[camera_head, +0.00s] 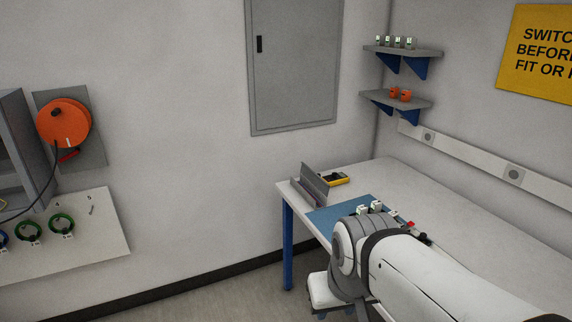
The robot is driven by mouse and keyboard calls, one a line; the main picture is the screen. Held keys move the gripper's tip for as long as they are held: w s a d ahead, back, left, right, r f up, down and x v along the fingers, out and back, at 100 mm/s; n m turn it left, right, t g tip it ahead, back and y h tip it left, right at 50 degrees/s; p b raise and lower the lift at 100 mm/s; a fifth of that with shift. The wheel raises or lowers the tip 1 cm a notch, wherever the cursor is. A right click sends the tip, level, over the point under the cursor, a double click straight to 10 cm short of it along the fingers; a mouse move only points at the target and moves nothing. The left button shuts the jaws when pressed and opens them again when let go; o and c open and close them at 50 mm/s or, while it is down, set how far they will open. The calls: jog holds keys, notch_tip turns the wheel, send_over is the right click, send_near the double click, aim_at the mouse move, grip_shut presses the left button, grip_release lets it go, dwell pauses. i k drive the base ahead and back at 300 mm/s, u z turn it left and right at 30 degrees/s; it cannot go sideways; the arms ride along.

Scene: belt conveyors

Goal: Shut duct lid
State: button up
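A small grey duct (302,194) sits at the far left corner of the white work table. Its grey lid (315,182) stands tilted up, and the duct looks open. My white arm reaches in from the lower right, with its grey joint in front of the table. My gripper is not visible, so its position relative to the lid cannot be told.
A yellow meter (335,180) lies just right of the lid. A blue mat (335,213) lies in front, with small white-and-green parts (376,206) near my arm. A stool (325,291) stands below the table. The table's right side (460,220) is mostly clear.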

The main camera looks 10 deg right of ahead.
aim_at(315, 178)
jog(key=u, duration=0.1)
jog(key=i, duration=1.75)
jog(key=z, duration=0.8)
